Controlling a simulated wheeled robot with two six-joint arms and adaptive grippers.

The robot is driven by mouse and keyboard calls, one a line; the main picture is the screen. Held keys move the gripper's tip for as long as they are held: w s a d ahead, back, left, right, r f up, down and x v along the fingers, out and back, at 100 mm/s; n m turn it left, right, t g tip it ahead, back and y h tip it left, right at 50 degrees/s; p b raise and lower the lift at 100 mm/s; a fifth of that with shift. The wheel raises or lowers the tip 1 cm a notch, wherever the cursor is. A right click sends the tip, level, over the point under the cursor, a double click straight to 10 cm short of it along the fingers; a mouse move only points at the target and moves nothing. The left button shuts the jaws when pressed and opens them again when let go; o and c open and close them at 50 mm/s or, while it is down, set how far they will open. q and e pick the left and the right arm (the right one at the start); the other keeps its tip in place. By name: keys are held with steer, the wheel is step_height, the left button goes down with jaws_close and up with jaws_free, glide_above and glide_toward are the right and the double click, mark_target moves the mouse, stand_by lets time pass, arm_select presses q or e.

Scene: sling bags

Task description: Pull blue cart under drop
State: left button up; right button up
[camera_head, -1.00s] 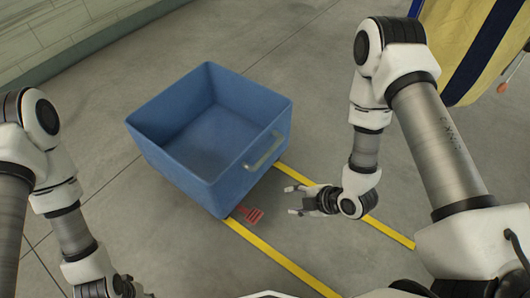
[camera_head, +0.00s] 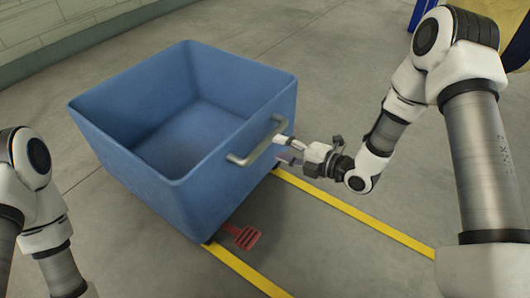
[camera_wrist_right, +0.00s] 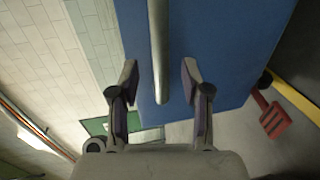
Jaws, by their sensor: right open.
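The blue cart (camera_head: 185,140) is an empty, open-topped bin in the middle left of the head view. A pale metal handle (camera_head: 256,146) is fixed to its near right side. My right gripper (camera_head: 283,149) is open just to the right of the handle. In the right wrist view the handle (camera_wrist_right: 159,50) runs down toward the space between the open fingers (camera_wrist_right: 160,85), and the blue wall (camera_wrist_right: 225,45) lies behind it. I cannot tell whether any finger touches the handle. My left arm shows at the left edge of the head view, but its gripper is out of frame.
A red pedal (camera_head: 243,237) sticks out low at the cart's near corner. Two yellow floor lines (camera_head: 355,212) run from the cart toward the lower right, with bare floor between them. A yellow and blue hanging thing (camera_head: 505,30) is at the top right.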

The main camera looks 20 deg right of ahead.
mark_target(268, 144)
steer(key=b+x, duration=0.2)
steer(key=x, duration=0.3)
steer(key=shift+f, duration=0.2)
steer(key=shift+w+a, duration=0.35)
steer(key=shift+w, duration=0.1)
steer(key=shift+r, duration=0.1)
jaws_close()
